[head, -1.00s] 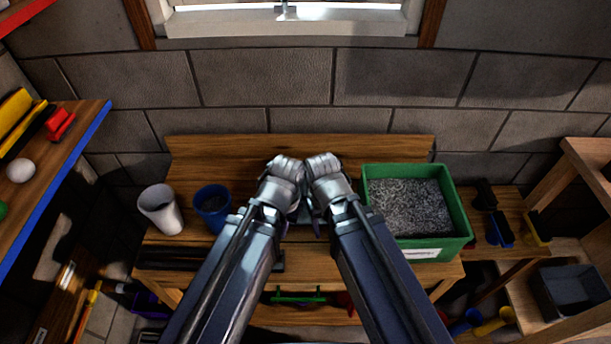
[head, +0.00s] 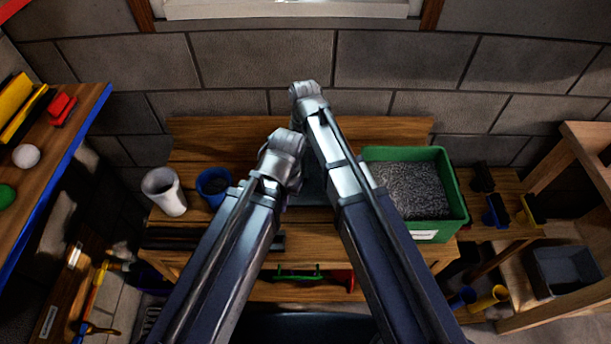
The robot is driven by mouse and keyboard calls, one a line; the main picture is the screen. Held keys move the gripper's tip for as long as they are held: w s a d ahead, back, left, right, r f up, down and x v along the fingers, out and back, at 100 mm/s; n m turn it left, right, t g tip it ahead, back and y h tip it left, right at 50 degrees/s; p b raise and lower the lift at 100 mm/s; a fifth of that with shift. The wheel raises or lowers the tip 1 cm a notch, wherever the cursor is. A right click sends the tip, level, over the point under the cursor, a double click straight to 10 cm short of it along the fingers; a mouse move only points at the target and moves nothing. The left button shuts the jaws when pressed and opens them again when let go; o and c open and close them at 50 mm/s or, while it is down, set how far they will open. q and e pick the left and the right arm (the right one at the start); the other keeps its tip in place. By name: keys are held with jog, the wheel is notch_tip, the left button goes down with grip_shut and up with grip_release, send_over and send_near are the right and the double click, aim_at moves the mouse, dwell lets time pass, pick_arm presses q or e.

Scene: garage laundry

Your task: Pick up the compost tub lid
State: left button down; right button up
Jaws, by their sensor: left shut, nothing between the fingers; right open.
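No lid can be made out for certain. A green rectangular tub (head: 455,190) stands at the right of the wooden bench, open at the top and filled with grey speckled material. A dark grey flat thing (head: 312,188) lies on the bench, mostly hidden behind my arms; I cannot tell what it is. My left gripper (head: 287,139) is shut and empty above the middle of the bench. My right gripper (head: 304,89) is open and empty, higher in the picture near the bench's back edge. My arms hide much of the bench's middle.
A white cup (head: 164,191) and a blue cup (head: 212,187) stand on the left of the bench (head: 220,135). A blue-edged shelf (head: 60,160) is at the left. A wooden rack (head: 545,190) stands at the right. The bench's back left is clear.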

aim_at(306, 169)
pick_arm(q)
jog(key=shift+f+b, duration=2.1)
jog(key=shift+f, duration=0.15)
pick_arm(e)
jog(key=shift+s+d+f, duration=0.1)
jog(key=shift+s+f, duration=0.1)
jog(key=shift+f, duration=0.95)
jog(key=shift+s+d+f, duration=0.1)
jog(key=shift+s+f, duration=0.1)
jog(key=shift+f, duration=0.9)
pick_arm(q)
jog(key=shift+f+b, duration=0.5)
pick_arm(e)
jog(key=shift+f, duration=0.5)
pick_arm(q)
jog(key=shift+r, duration=0.15)
pick_arm(e)
jog(key=shift+r, duration=0.1)
jog(key=shift+c, duration=0.2)
grip_shut()
